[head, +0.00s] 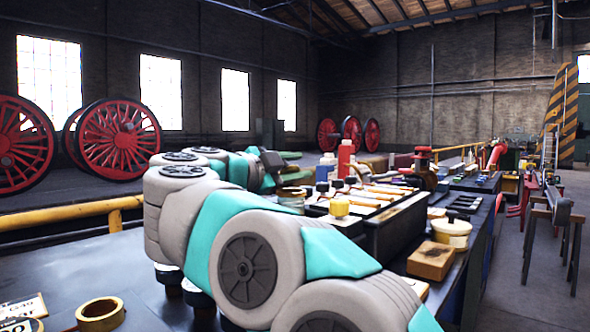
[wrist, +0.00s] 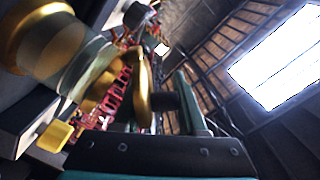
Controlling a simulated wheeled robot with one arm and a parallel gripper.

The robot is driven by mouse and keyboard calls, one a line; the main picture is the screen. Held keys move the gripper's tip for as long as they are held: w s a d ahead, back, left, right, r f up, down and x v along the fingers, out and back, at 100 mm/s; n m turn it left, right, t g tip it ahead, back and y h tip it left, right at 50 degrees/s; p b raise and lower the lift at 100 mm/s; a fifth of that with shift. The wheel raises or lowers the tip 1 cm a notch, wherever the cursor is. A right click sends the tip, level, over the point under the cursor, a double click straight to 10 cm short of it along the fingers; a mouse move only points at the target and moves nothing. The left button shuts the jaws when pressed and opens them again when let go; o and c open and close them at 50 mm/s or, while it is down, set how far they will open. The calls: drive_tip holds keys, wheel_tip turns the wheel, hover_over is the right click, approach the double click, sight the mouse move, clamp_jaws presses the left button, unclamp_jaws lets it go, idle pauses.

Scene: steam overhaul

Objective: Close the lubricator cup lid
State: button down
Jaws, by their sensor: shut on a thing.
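The lubricator cup (wrist: 62,62) shows in the wrist view at upper left, with a glassy body and brass parts, tilted by the camera angle. Its brass lid (wrist: 146,92) stands away from the body, seen nearly edge-on, so it looks open. My gripper (wrist: 170,104) is at the lid, with a dark piece against the lid's face and a long finger to the right. It appears shut on the lid; the exact contact is partly hidden. In the head view my gripper (head: 270,163) is just above a glass jar-like cup (head: 292,198), mostly behind my arm.
A red bottle (head: 345,160) is behind. A wooden block (head: 430,260) and pale tub (head: 452,231) lie nearer. A tape roll (head: 100,314) sits at front left.

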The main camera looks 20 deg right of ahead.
drive_tip(key=shift+s+d+f+m+b, duration=0.2)
drive_tip(key=shift+s+m+b, duration=0.1)
drive_tip(key=shift+m+b, duration=0.55)
drive_tip(key=shift+s+d+f+m+b, duration=0.1)
drive_tip(key=shift+s+f+m+b, duration=0.15)
drive_tip(key=shift+m+b, duration=0.6)
idle(3.0)
drive_tip(key=c, duration=0.6)
unclamp_jaws()
